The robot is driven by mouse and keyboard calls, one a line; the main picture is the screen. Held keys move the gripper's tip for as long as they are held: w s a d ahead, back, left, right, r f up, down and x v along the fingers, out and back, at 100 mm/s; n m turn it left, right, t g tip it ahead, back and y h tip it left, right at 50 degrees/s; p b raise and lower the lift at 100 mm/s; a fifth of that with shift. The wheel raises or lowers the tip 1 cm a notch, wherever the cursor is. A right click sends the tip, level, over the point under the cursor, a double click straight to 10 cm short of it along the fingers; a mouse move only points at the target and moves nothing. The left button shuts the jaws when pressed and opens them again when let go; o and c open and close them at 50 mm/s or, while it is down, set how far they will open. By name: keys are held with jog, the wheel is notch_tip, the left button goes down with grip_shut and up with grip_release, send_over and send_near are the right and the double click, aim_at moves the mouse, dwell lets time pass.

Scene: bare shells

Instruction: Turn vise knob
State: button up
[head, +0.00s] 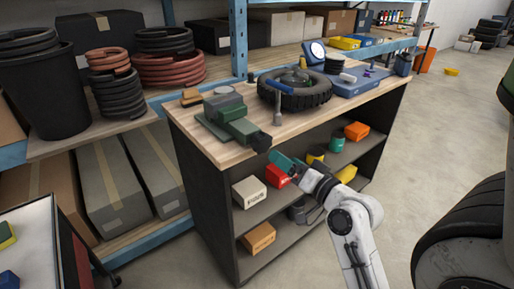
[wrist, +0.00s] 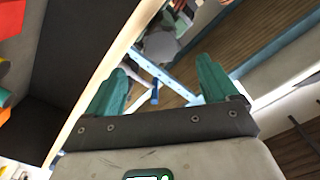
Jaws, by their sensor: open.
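The green vise (head: 228,118) sits on the left front part of the wooden workbench top (head: 190,135). Its dark knob (head: 261,141) sticks out past the front edge of the bench. My gripper (head: 280,160) is just below and right of the knob, apart from it. In the wrist view my gripper (wrist: 163,72) shows two teal fingers spread wide with nothing held between them. I cannot make out the knob clearly in the wrist view.
A tire (head: 294,97) and a blue case (head: 358,82) are on the bench. Below are shelves with small boxes, including a red box (head: 277,175) close to my gripper and a white box (head: 249,191). Open floor (head: 440,120) lies to the right.

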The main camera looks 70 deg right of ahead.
aim_at(265, 145)
jog(key=p+x, duration=0.2)
jog(key=x, duration=0.8)
jog(key=shift+w+d+r, duration=0.1)
jog(key=shift+w+d, duration=0.1)
jog(key=shift+w, duration=0.15)
jog(key=c, duration=1)
